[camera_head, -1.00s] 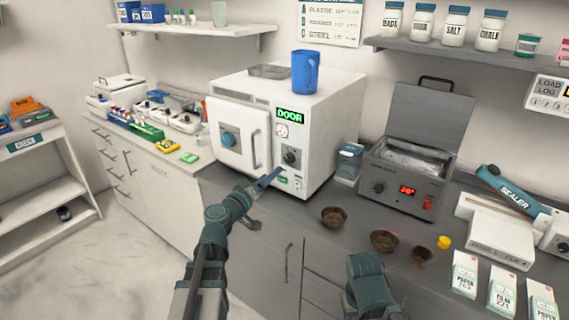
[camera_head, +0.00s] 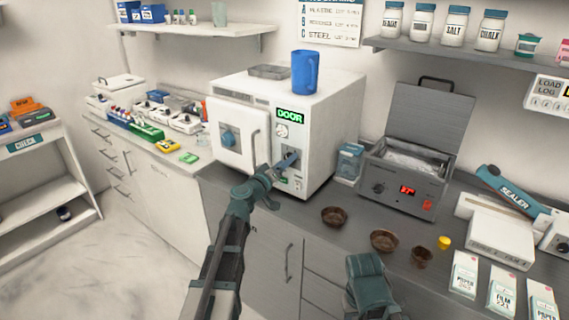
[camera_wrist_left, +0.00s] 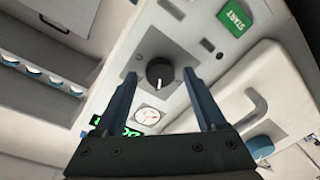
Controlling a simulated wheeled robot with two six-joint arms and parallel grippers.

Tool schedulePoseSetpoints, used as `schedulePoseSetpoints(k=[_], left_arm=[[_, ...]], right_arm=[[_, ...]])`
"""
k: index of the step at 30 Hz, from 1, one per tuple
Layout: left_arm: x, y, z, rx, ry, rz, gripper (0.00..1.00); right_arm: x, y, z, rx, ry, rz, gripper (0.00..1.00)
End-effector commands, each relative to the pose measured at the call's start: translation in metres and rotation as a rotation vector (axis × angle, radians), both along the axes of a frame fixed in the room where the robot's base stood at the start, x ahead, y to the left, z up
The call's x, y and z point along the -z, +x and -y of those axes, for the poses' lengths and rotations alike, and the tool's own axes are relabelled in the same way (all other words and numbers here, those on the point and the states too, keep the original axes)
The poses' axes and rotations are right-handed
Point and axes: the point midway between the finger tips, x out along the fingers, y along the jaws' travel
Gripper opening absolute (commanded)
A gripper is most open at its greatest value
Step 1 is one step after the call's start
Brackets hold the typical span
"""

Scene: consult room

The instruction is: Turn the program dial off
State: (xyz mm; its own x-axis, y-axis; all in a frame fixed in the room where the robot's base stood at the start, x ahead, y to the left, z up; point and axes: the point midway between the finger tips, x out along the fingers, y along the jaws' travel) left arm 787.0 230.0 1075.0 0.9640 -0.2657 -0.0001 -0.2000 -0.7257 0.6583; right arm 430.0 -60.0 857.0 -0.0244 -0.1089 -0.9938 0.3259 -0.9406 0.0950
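The program dial (camera_wrist_left: 159,72) is a black round knob with a light pointer mark on the white machine's (camera_head: 335,130) front panel, seen in the left wrist view. My left gripper (camera_head: 289,161) is open in front of the panel. In the left wrist view its two fingers stand on either side of the dial, with gaps to it. I cannot tell whether the fingertips reach past its face. The green display (camera_head: 290,115) reads DOOR. A green START button (camera_wrist_left: 234,17) is near the dial. No right gripper fingers show.
The machine's door (camera_head: 232,139) with its handle is beside the panel, seemingly ajar. A blue jug (camera_head: 305,72) stands on top. A lidded bath (camera_head: 402,184) and brown bowls (camera_head: 334,216) are to the right. Part of my right arm shows at the bottom.

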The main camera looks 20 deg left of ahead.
Motion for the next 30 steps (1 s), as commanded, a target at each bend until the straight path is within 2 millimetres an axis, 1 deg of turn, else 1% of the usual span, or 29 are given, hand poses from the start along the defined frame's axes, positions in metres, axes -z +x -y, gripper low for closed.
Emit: schedulePoseSetpoints(k=[1,5,6,8,9,11,12,22,26,30], left_arm=[[0.0,-0.0001,0.0,0.0,0.0,0.0,0.63],[0.0,-0.0001,0.0,0.0,0.0,0.0,0.39],[0.0001,-0.0001,-0.0001,0.0,0.0,0.0,0.32],[0.0,-0.0001,-0.0002,0.0,0.0,0.0,0.21],[0.0,-0.0001,-0.0002,0.0,0.0,0.0,0.14],[0.0,-0.0002,-0.0002,0.0,0.0,0.0,0.03],[0.0,-0.0002,-0.0002,0.0,0.0,0.0,0.0],[-0.0005,-0.0002,-0.0004,-0.001,-0.042,-0.015,0.0],[-0.001,-0.0002,-0.0005,0.0,-0.108,-0.039,0.0],[-0.0013,-0.0001,-0.0007,-0.001,-0.215,-0.078,0.0]], right_arm=[[0.0,0.0,0.0,0.0,0.0,0.0,0.5],[0.0,0.0,0.0,0.0,0.0,0.0,0.5],[0.0,0.0,0.0,0.0,0.0,0.0,0.5],[0.0,0.0,0.0,0.0,0.0,0.0,0.5],[0.0,0.0,0.0,0.0,0.0,0.0,0.5],[0.0,0.0,0.0,0.0,0.0,0.0,0.5],[0.0,0.0,0.0,0.0,0.0,0.0,0.5],[-0.0012,0.0,0.0,0.0,0.0,0.0,0.5],[-0.0029,0.0,0.0,0.0,0.0,0.0,0.5],[-0.0053,0.0,0.0,0.0,0.0,0.0,0.5]])
